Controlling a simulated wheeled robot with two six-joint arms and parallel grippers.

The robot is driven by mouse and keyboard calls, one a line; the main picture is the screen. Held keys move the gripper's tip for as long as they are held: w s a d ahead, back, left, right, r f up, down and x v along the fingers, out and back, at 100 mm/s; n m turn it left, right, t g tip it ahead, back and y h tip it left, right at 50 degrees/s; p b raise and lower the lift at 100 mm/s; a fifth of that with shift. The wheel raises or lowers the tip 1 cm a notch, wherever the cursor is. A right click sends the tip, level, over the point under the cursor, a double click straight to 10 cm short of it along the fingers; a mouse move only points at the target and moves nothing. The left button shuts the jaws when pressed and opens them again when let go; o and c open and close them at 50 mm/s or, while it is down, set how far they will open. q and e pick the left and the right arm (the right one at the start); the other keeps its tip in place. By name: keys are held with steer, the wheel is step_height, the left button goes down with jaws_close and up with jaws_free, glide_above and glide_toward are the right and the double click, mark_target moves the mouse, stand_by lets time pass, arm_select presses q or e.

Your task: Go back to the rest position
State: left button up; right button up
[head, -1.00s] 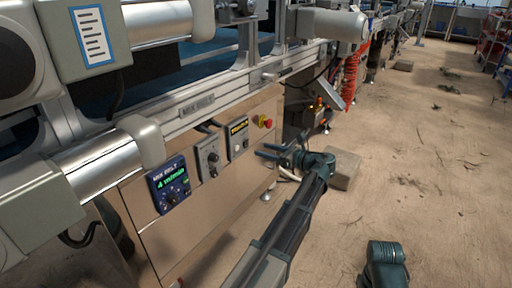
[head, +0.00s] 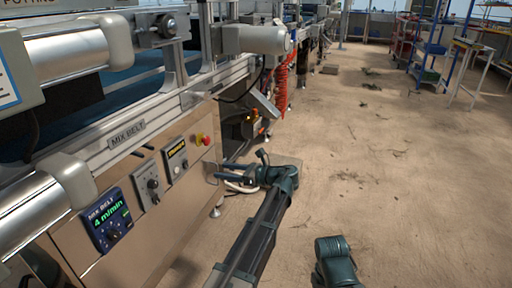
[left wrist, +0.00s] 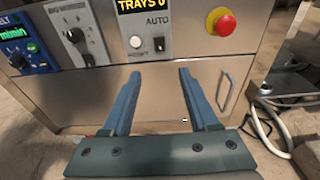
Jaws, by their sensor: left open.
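My left gripper (head: 221,171) is open and empty, in front of the lower steel panel (head: 198,185) of the machine at the left. In the left wrist view the two blue-grey fingers of the left gripper (left wrist: 160,73) point at the panel, spread wide with nothing between them. The red stop button (head: 205,140) is above the gripper in the head view; it also shows at the upper right of the left wrist view (left wrist: 225,22). A dark green part of my own body shows at the bottom of the head view. My right gripper is not in view.
The mix belt control box (head: 108,220), a knob box (head: 152,186) and the tray counter box (head: 176,158) sit on the panel. An orange coiled hose (head: 282,85) hangs farther along. The floor (head: 400,190) to the right is largely clear. Shelving racks (head: 455,60) stand at the far right.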

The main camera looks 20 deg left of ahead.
arm_select(q)
steer(key=s+d+f+n+g+h+p, duration=0.1)
steer(key=s+d+n+h+p, duration=0.7)
steer(key=s+d, duration=0.5)
steer(key=s+d+f+n+h+p, duration=0.1)
steer(key=s+d+n+h+p, duration=0.7)
steer(key=s+d, duration=0.5)
step_height(320, 180, up, 38)
steer(key=m+p, duration=0.1)
steer(key=p, duration=3.7)
steer(key=shift+d+f+y+p, duration=0.15)
steer(key=shift+y+p, duration=0.2)
steer(key=shift+y, duration=0.05)
steer(key=shift+c, duration=0.8)
steer(key=shift+w+d, duration=0.1)
